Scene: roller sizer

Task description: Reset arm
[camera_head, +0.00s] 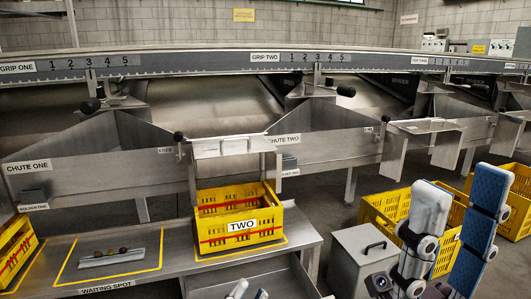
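Two pale grey fingertips of my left gripper (250,292) stick up at the bottom edge, in front of the steel bench. They stand apart with nothing visible between them, and the rest of that gripper is below the picture. My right arm, with white and blue padded links, stands folded at the lower right. A dark end piece with a round lens-like face (380,284) shows beside it at the bottom. I cannot make out fingers there, so the state of my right gripper is unclear.
A yellow crate labelled TWO (240,219) stands on the steel bench (190,277) under chute two. A grey tray (117,258) with small dark round items lies on the waiting spot. A grey lidded box (352,262) and yellow crates (385,207) stand near my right arm.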

